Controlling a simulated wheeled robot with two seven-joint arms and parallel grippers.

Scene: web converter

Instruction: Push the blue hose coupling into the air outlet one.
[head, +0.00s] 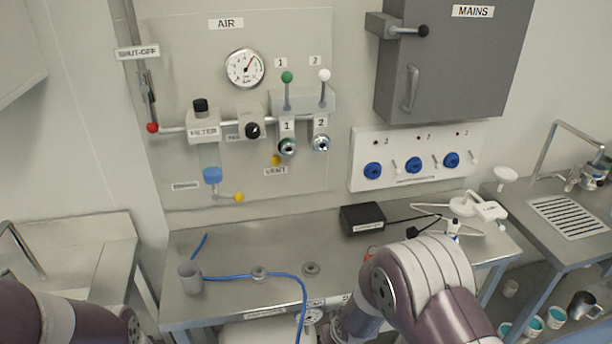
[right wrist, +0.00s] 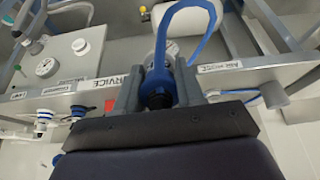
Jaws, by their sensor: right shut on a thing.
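Air outlet one (head: 288,147) is a round metal socket under the label 1 on the AIR panel, left of outlet two (head: 321,143). No coupling is on it. In the right wrist view my right gripper (right wrist: 158,94) is shut on the blue hose coupling (right wrist: 157,82), which has a dark end and sits between the two fingers. The blue hose (right wrist: 172,22) loops up from it. In the head view my right forearm hides this gripper and the coupling. Part of the blue hose (head: 283,275) lies on the bench. My left arm shows at bottom left, its gripper out of frame.
The steel bench (head: 230,240) carries a grey cup (head: 190,277), a black box (head: 362,218) with a cable and a white stand (head: 465,206). Valve levers with green (head: 287,77) and white (head: 324,75) knobs rise above the outlets. A yellow vent knob (head: 276,160) sits just below outlet one.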

